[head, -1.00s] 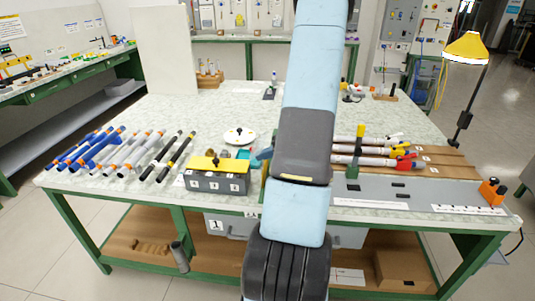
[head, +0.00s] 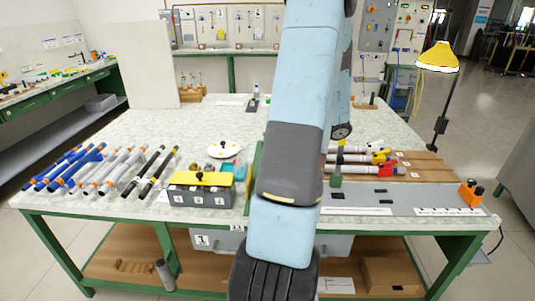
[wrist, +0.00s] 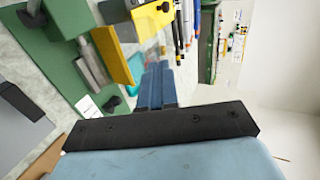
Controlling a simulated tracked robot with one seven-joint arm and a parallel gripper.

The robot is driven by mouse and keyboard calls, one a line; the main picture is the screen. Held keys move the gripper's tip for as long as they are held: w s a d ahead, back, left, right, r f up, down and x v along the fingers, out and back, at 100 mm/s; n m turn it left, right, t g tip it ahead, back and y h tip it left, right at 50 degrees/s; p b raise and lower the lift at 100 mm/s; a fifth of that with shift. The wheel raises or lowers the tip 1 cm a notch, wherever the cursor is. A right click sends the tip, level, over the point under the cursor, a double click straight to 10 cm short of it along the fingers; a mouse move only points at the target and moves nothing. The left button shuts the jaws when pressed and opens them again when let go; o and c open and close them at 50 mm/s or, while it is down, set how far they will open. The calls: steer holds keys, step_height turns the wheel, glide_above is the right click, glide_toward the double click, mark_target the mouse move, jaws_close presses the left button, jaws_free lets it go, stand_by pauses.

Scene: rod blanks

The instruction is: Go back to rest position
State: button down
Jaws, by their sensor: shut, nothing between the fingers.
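My gripper (wrist: 158,72) shows in the wrist view as two blue fingers side by side, shut with nothing between them. It is above the bench, apart from the things there. In the head view my arm rises through the middle and hides the gripper. Blue rods (head: 62,168), white-grey rods (head: 108,170) and black rods (head: 150,171) lie on the left of the bench (head: 130,125). More rods (head: 350,159) with red and yellow ends lie at the right, partly behind my arm.
A grey numbered box (head: 201,196) with a yellow top (head: 200,179) stands at the front middle, near a white disc (head: 224,149). A yellow lamp (head: 438,57) stands at the right. An orange block (head: 471,193) sits at the front right corner. The bench's back left is mostly clear.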

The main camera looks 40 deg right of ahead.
steer(key=shift+s+d+r, duration=0.15)
steer(key=shift+r, duration=0.05)
steer(key=a+r+n+g+h, duration=0.1)
steer(key=a+r+n+g, duration=0.3)
steer(key=a, duration=0.6)
steer(key=a+r+n+g+h, duration=0.1)
steer(key=a+r+g, duration=0.2)
steer(key=a+r, duration=0.55)
steer(key=s+a+r+n+t+h, duration=0.1)
steer(key=s+a+r+n+h, duration=0.1)
steer(key=a, duration=0.6)
steer(key=s+a+r+n+t+h, duration=0.2)
steer(key=s+a+r+h, duration=0.2)
steer(key=s+a, duration=0.3)
steer(key=shift+s+a+r+h, duration=0.2)
steer(key=shift+a+h, duration=0.15)
steer(key=shift+h, duration=0.05)
